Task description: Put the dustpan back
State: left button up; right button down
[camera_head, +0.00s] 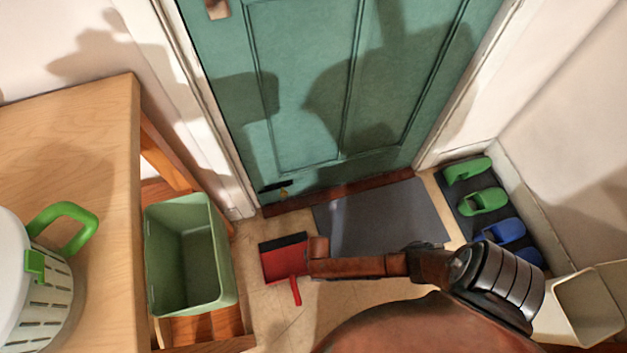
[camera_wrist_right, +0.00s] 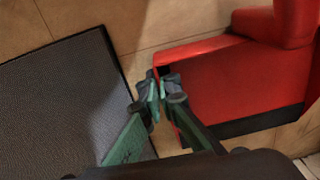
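The red dustpan (camera_head: 272,265) lies on the floor near the door, with a black lip on its door side and its handle (camera_head: 295,290) pointing away from the door. In the right wrist view the red dustpan (camera_wrist_right: 240,85) fills the right side. My right gripper (camera_wrist_right: 160,88) has green fingers that converge at the dustpan's side wall, with a thin red edge between the close tips; it looks shut on that wall. In the head view my right arm reaches in over the floor and hides the gripper's fingers. My left gripper is not in view.
A grey doormat (camera_head: 385,215) lies before the green door (camera_head: 340,90). Green and blue slippers stand on a dark mat (camera_head: 458,195) at the right. A green bin (camera_head: 190,255) stands left of the dustpan, beside a wooden table (camera_head: 90,140) holding a white basket (camera_head: 40,290). A pale bin (camera_head: 590,305) is at lower right.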

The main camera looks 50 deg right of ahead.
dwell(0.3)
jog(key=c, duration=2.6)
grip_release()
jog(key=shift+f, duration=0.25)
jog(key=o, duration=0.4)
jog(key=shift+o, duration=0.2)
